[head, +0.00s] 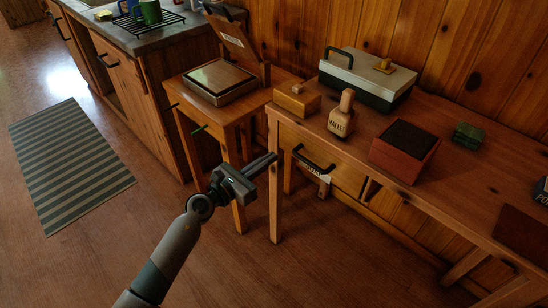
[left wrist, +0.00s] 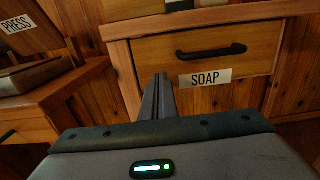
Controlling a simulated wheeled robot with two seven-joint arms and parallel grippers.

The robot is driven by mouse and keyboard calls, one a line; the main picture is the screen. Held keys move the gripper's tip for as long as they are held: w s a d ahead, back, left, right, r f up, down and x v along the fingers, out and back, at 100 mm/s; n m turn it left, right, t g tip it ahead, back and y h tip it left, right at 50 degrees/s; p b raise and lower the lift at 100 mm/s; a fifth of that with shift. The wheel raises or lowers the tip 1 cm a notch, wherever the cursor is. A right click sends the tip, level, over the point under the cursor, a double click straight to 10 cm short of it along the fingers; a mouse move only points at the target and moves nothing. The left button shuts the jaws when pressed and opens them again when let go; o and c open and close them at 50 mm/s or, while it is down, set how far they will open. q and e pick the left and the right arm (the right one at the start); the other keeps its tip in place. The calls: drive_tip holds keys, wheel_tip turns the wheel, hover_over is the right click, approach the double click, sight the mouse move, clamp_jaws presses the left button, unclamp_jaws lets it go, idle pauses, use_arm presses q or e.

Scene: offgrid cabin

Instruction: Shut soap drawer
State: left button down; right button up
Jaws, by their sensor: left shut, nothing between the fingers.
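The soap drawer (head: 345,178) is in the left end of the long wooden table, with a black bar handle (head: 313,160). In the left wrist view the drawer front (left wrist: 235,42) shows its black handle (left wrist: 212,51) and a SOAP label (left wrist: 205,78) under it. The front sits close to the table frame; I cannot tell whether a small gap is left. My left gripper (head: 274,157) is shut and empty, left of the handle, near the table's left front leg. Its closed fingers (left wrist: 160,80) point toward the table, apart from the handle. My right gripper is out of view.
A smaller table (head: 215,110) with a press stands left of the long table (head: 455,165). On the long table are a stamp (head: 341,115), a red-brown box (head: 405,150), a lidded case (head: 365,80) and a small green block (head: 468,134). The floor in front is clear.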

use_arm(q)
drive_tip(key=v, duration=0.7)
drive_tip(key=shift+s+a, duration=0.2)
drive_tip(key=shift+s, duration=0.05)
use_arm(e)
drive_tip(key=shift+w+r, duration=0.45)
use_arm(q)
drive_tip(key=shift+r, duration=0.1)
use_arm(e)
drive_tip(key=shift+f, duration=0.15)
